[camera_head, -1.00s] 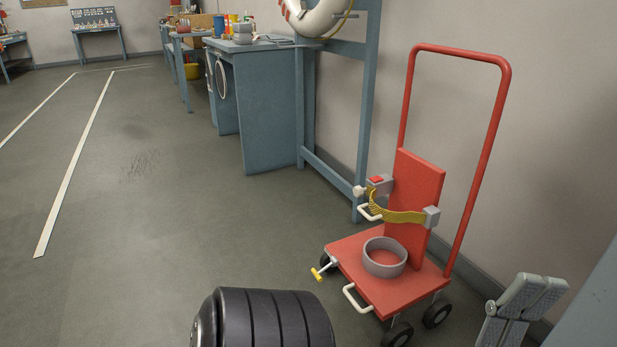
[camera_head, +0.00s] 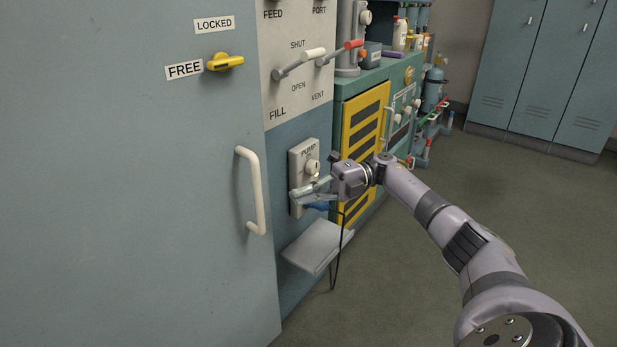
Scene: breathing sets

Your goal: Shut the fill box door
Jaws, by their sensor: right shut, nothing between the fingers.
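A large grey-blue door (camera_head: 130,220) fills the left of the view. It carries a pale upright handle (camera_head: 252,190) near its right edge and a yellow latch knob (camera_head: 225,62) beside the label FREE (camera_head: 184,70); a label LOCKED is above. I take it for the fill box door; I cannot tell from this angle whether it stands ajar. My right gripper (camera_head: 308,192) is shut and empty, to the right of the handle, in front of the pump switch box (camera_head: 303,160). I cannot tell whether it touches that box. My left gripper is out of view.
A valve panel (camera_head: 290,100) with white and red levers is beside the door. Below are a small grey shelf (camera_head: 316,246) and a dangling dark cord. A yellow louvred panel (camera_head: 362,135) stands behind my right arm. The floor at right is clear up to blue lockers (camera_head: 545,75).

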